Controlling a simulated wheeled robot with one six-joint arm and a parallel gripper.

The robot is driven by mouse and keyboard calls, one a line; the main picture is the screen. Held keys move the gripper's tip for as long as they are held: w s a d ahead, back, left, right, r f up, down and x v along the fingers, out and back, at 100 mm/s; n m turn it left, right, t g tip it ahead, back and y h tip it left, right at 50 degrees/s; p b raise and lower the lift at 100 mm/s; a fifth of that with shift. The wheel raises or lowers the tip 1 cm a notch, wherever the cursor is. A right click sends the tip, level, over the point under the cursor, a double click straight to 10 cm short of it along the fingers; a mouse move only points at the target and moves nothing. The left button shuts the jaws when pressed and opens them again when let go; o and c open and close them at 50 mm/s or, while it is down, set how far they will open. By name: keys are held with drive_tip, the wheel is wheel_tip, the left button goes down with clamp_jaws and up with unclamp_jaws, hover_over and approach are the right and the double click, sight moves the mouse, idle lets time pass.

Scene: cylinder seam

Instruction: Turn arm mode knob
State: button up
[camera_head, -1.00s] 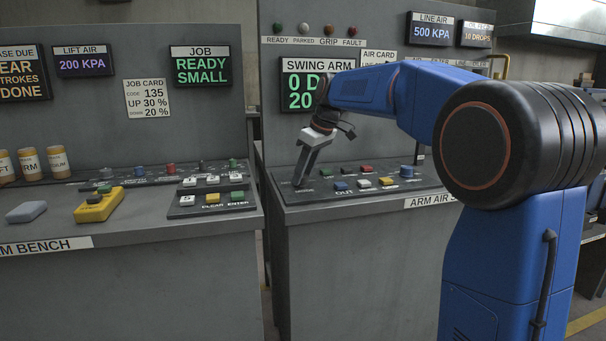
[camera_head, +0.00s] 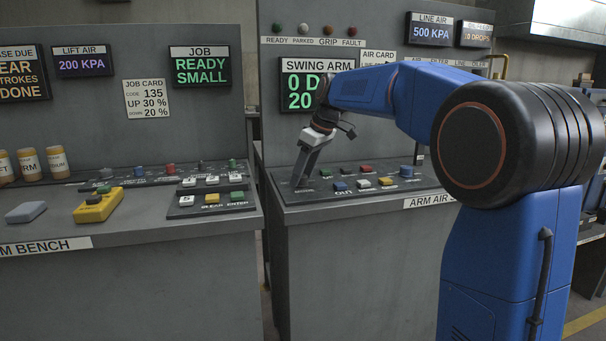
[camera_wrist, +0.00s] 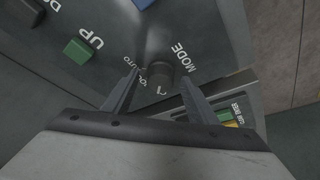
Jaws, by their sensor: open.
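The mode knob (camera_wrist: 160,80) is a dark round knob on the grey panel, with the word MODE and an AUTO mark printed beside it in the wrist view. My gripper (camera_wrist: 158,88) is open, with one finger on each side of the knob. I cannot tell whether either finger touches it. In the head view my gripper (camera_head: 298,184) points down at the left end of the arm station's button panel (camera_head: 420,183). The knob is hidden behind the fingers there.
A blue button (camera_head: 340,186), a red button (camera_head: 365,168) and a larger blue knob (camera_head: 406,171) are on the same panel, right of my gripper. The left bench (camera_head: 120,265) carries a yellow pendant (camera_head: 98,207) and a keypad, across a narrow gap.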

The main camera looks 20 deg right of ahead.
drive_tip(key=v, duration=1.7)
drive_tip(key=shift+s+d+r, duration=0.1)
drive_tip(key=shift+s, duration=0.05)
drive_tip(key=s+d+f+m+t+h, duration=0.1)
drive_tip(key=s+f+m, duration=0.8)
drive_tip(key=s+f, duration=2.6)
drive_tip(key=s+h, duration=0.2)
drive_tip(key=s, duration=0.1)
drive_tip(key=shift+s+d+t, duration=0.2)
drive_tip(key=shift+d+t, duration=0.1)
drive_tip(key=shift+t, duration=0.1)
drive_tip(key=shift+f, duration=0.15)
